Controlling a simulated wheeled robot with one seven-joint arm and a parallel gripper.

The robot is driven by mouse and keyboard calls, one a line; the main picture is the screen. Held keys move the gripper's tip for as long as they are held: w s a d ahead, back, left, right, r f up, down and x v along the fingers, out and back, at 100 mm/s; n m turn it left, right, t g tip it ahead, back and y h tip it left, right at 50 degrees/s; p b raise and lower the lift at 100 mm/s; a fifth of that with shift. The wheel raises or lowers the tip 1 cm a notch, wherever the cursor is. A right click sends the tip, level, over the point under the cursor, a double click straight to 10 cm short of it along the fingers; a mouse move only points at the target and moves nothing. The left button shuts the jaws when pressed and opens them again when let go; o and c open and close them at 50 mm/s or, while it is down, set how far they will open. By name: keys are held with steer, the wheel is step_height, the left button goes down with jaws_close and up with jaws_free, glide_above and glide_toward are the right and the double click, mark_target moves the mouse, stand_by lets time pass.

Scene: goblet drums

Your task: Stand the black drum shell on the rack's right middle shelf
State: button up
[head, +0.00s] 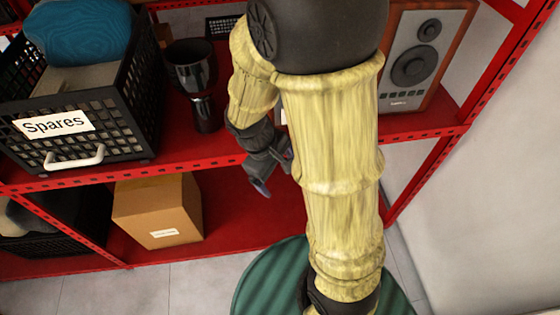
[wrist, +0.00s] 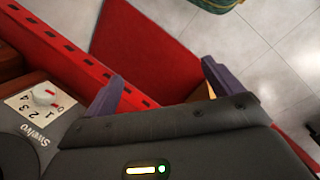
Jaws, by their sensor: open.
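The black drum shell (head: 203,85) is goblet-shaped and glossy. It stands upright, wide mouth up, on the red rack's upper visible shelf (head: 180,135), just right of the Spares crate. My gripper (head: 275,173) is open and empty, to the right of and lower than the drum shell, by the shelf's front edge. In the wrist view its two purple fingers (wrist: 163,86) are spread wide with nothing between them. The drum shell does not show in the wrist view. My arm hides the middle of the shelf.
The black Spares crate (head: 130,110) fills the left. A wood-cased speaker (head: 420,55) stands at the right. A cardboard box (head: 158,210) sits on the lower shelf. A device with a numbered knob (wrist: 42,96) is close by my gripper. A green ribbed round thing (head: 260,280) is on the floor.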

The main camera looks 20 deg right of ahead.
steer(key=r+m+t+y, duration=0.1)
steer(key=m, duration=0.1)
steer(key=r+m+t+y, duration=0.1)
steer(key=m, duration=0.1)
steer(key=r+m+t+y, duration=0.1)
steer(key=m, duration=0.2)
steer(key=shift+s+d+r, duration=0.25)
steer(key=shift+s+r, duration=0.1)
steer(key=shift+r, duration=0.05)
